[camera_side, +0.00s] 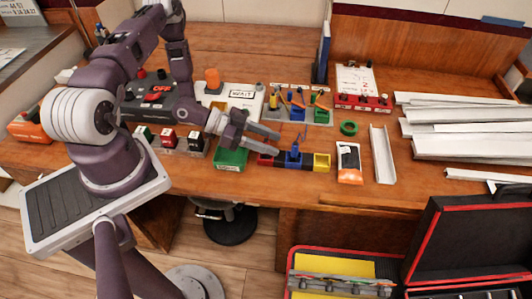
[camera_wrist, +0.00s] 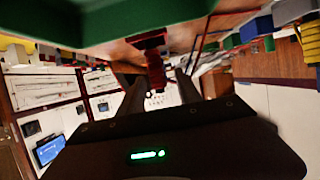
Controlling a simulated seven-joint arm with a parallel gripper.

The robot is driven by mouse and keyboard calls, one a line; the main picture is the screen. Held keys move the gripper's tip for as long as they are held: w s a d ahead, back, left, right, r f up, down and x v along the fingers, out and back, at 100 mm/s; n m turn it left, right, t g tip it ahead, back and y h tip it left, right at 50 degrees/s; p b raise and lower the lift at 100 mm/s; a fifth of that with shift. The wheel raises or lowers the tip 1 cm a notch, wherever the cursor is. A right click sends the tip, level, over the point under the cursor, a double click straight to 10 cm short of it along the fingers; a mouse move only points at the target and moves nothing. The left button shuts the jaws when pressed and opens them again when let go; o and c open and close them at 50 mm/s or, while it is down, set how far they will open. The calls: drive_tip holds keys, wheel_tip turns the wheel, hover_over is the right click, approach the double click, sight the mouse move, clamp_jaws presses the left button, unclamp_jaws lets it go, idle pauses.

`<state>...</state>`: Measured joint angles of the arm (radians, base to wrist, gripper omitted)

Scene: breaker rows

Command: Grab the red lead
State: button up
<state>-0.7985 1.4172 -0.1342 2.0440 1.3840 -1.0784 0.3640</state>
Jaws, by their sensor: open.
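My gripper (camera_side: 277,142) is open over the bench, its fingers reaching right above the red end of a coloured block row. That row has a red block (camera_side: 265,160), a blue block (camera_side: 294,161) with a blue piece standing on it, and a yellow block (camera_side: 321,162). In the wrist view, a red upright piece (camera_wrist: 154,66) shows between the fingers of my gripper (camera_wrist: 158,82). I cannot tell whether it is the red lead or whether the fingers touch it. No red lead is clearly distinct in the side view.
A green box (camera_side: 230,159) lies below my gripper's wrist. Behind are a tray with coloured sockets and wires (camera_side: 300,105) and a red switch strip (camera_side: 362,103).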

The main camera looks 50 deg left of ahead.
drive_tip(key=shift+x, duration=0.95)
drive_tip(key=shift+r, duration=0.1)
clamp_jaws()
drive_tip(key=shift+r, duration=0.1)
